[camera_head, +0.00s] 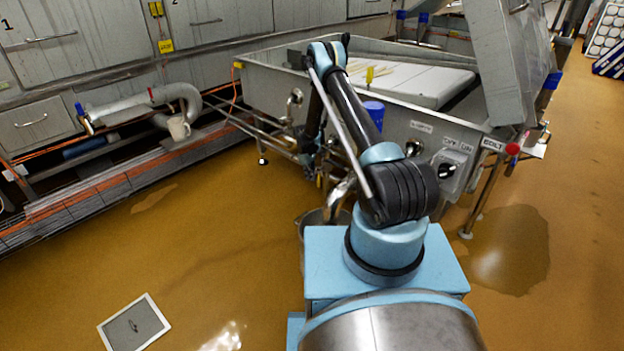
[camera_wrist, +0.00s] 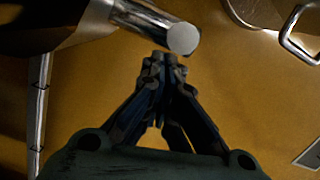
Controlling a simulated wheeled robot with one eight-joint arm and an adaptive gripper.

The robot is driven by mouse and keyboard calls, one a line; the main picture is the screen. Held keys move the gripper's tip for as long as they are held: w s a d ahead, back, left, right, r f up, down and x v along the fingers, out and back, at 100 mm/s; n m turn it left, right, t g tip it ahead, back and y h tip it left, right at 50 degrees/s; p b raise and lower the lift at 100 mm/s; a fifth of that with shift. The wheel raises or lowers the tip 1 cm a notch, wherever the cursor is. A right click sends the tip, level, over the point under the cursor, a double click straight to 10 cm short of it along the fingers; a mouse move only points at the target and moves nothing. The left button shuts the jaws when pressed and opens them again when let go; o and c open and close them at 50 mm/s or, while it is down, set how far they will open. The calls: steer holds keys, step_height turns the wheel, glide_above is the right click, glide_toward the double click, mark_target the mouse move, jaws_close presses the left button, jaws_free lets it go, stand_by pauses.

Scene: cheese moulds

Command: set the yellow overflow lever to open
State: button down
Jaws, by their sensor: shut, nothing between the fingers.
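My gripper (camera_wrist: 164,60) is shut and empty in the wrist view, its fingertips together just below the end of a shiny metal cylinder (camera_wrist: 183,38). In the head view my arm reaches down in front of the vat's left part, and the gripper cannot be clearly made out there. I cannot identify the yellow overflow lever for certain. A small upright yellow piece (camera_head: 369,75) stands at the near rim of the grey vat (camera_head: 270,82); whether it is the lever is unclear. No yellow lever shows in the wrist view.
A switch box (camera_head: 450,170) and a red knob (camera_head: 512,149) sit to the right. Metal pipes (camera_head: 260,135) run along the vat's left. A bucket (camera_head: 318,225) stands below. Floor at left is mostly clear around a grate (camera_head: 134,325).

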steer(key=w+a+r, duration=0.3)
steer(key=a+r, duration=0.1)
steer(key=r, duration=0.6)
steer(key=s+d+r+m, duration=0.1)
steer(key=s+d+r, duration=0.25)
steer(key=r, duration=0.65)
steer(key=s+d+r+m+t, duration=0.1)
steer(key=s+d+r+m, duration=0.3)
steer(key=r, duration=0.6)
steer(key=s+d+r+n, duration=0.15)
steer(key=s+r, duration=0.35)
steer(key=r, duration=0.6)
steer(key=s+d+r+m, duration=0.1)
steer(key=s+d+r, duration=0.2)
steer(key=s, duration=0.3)
steer(key=s+d+r+m+y, duration=0.1)
steer(key=s+d+r, duration=0.1)
steer(key=s+r, duration=0.3)
steer(key=s+d+r+m, duration=0.2)
steer(key=s+d, duration=0.1)
steer(key=s, duration=0.4)
steer(key=s+d+f+m+t, duration=0.1)
steer(key=s+d+f+m, duration=0.1)
steer(key=s, duration=1.1)
steer(key=s+d+f+m+t, duration=0.1)
steer(key=s+f, duration=0.4)
steer(key=s, duration=0.8)
steer(key=shift+s+d+m+y, duration=0.15)
steer(key=shift+d+m+y, duration=0.15)
steer(key=shift+d+m, duration=0.3)
